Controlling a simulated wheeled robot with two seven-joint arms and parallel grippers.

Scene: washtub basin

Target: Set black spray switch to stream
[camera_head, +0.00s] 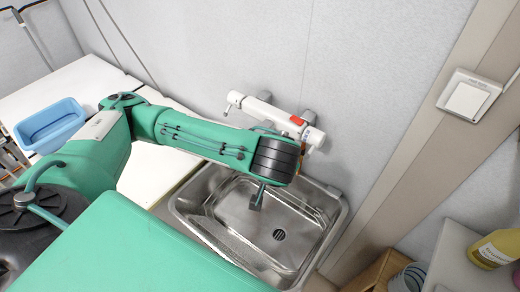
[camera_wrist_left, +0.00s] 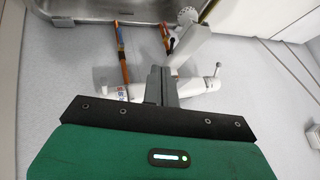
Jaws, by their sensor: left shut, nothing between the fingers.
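The white wall faucet (camera_head: 272,113) has a red mark near its right end and sits above the sink. My left arm covers its lower front part in the head view. In the left wrist view the faucet appears upside down, with a white spout (camera_wrist_left: 190,48) ending in a pale grey round head (camera_wrist_left: 187,17). My left gripper (camera_head: 257,199) points down over the sink in the head view. In the wrist view its fingers (camera_wrist_left: 161,72) are shut and empty, in front of the faucet body. My right gripper is not in view.
A steel sink (camera_head: 322,222) with a drain lies below. Orange-brown pipes (camera_wrist_left: 122,55) show near the faucet in the wrist view. A blue tub (camera_head: 50,125) stands on the white counter at left. A wall switch (camera_head: 468,98) and a yellow bottle (camera_head: 495,248) are at right.

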